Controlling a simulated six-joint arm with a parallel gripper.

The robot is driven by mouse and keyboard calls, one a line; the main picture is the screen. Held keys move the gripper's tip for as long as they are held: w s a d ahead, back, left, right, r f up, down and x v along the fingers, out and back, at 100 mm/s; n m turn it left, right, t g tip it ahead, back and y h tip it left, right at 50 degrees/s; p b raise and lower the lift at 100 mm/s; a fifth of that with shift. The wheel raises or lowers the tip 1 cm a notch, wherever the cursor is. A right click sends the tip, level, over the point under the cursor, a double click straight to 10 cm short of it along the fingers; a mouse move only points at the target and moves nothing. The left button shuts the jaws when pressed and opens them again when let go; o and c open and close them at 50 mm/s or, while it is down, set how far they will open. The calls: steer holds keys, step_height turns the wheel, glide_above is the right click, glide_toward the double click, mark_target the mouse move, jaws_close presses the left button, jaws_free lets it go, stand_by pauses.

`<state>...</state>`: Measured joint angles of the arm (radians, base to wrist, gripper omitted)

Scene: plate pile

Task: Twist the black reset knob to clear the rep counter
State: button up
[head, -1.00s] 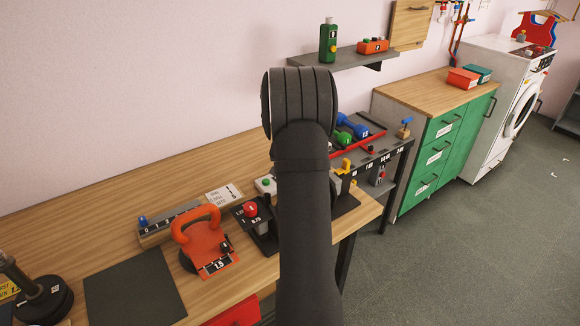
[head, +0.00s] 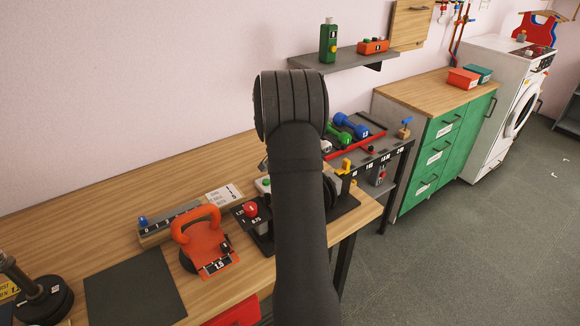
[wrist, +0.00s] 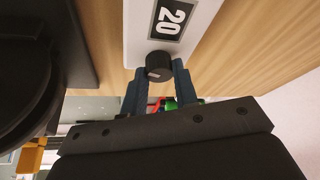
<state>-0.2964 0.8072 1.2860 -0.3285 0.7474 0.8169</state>
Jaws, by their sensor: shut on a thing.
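The black reset knob (wrist: 159,66) shows in the wrist view on the white rep counter (wrist: 200,15), below its dark display reading "20" (wrist: 171,18). My gripper (wrist: 158,72) has its two dark fingertips on either side of the knob and is shut on it. In the head view my arm hides the gripper and the knob.
An orange kettlebell-shaped thing (head: 205,240) and a red knob on a black stand (head: 250,209) sit left of my arm on the wooden bench (head: 90,225). A rack with green and blue dumbbells (head: 350,128) stands to the right. A dark round weight (wrist: 25,85) is close at left in the wrist view.

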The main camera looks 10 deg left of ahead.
steer(key=m+h, duration=0.1)
steer(key=m, duration=0.2)
steer(key=shift+a+m+g, duration=0.15)
steer(key=shift+m+g, duration=0.25)
steer(key=m+g+h, duration=0.1)
steer(key=m, duration=0.2)
steer(key=shift+m, duration=0.3)
steer(key=m+g, duration=0.1)
steer(key=m, duration=0.2)
steer(key=m+g+h, duration=0.1)
steer(key=m, duration=0.2)
steer(key=shift+w+a, duration=0.1)
steer(key=shift+w, duration=0.1)
steer(key=shift+m, duration=0.3)
steer(key=o, duration=1)
steer(key=shift+r, duration=0.1)
steer(key=w+v, duration=0.1)
steer(key=v, duration=1.6)
steer(key=shift+s+a, duration=0.15)
